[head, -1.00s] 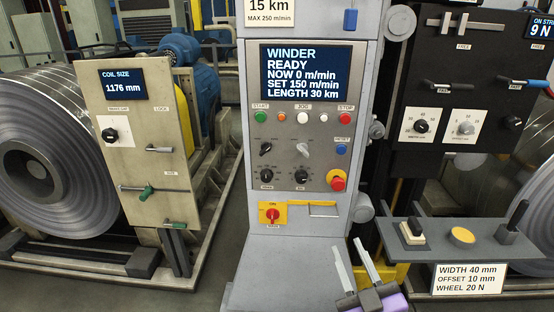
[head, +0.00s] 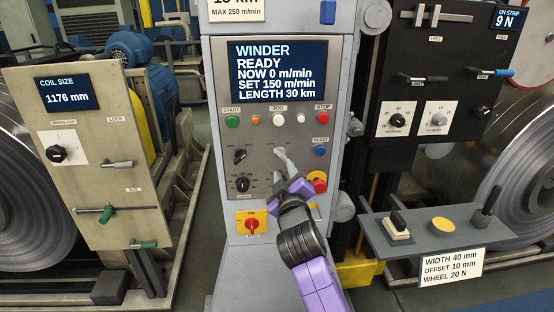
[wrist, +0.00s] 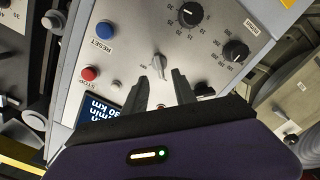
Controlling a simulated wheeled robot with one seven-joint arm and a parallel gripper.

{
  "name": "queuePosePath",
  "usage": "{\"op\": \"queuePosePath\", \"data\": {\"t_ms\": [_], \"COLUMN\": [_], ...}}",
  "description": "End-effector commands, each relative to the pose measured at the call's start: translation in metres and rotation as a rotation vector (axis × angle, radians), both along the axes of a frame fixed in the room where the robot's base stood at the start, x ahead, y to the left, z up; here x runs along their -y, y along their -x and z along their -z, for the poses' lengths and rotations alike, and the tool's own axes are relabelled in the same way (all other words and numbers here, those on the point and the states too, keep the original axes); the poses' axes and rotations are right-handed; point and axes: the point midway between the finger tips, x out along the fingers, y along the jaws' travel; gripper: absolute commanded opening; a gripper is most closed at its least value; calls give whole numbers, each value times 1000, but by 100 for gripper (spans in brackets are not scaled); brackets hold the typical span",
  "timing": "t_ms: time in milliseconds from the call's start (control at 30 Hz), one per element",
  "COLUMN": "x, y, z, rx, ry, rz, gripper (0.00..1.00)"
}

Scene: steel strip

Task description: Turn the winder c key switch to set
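The winder panel (head: 220,140) is a grey console face with a lit display reading READY. In the wrist view, where the panel appears turned upside down, a small silver key switch (wrist: 158,63) stands out of it. Its position labels are too small to read. My gripper (wrist: 160,78) is open, its two dark fingers apart, with the key switch just ahead of the gap between the tips. No contact is visible. In the head view my gripper (head: 284,162) is at the panel's middle and hides most of the key switch and a knob below it.
Close by are a black switch (head: 240,156), a black knob (head: 242,185), the blue RESET button (head: 320,151), the red STOP button (head: 323,118) and a red emergency button (head: 319,182). A grey shelf (head: 437,237) juts out at the right.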

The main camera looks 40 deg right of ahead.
Motion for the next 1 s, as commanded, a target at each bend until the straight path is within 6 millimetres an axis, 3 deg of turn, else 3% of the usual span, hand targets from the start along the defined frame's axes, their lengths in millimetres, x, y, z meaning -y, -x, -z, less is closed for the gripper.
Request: {"op": "queuePosePath", "data": {"t_ms": [400, 833, 1000], "x": [33, 38, 38], "y": [-49, -57, -57], "z": [-1, -1, -1], "rx": [2, 3, 3], "ry": [-1, -1, -1], "rz": [-1, -2, -2], "gripper": [33, 33, 0]}}
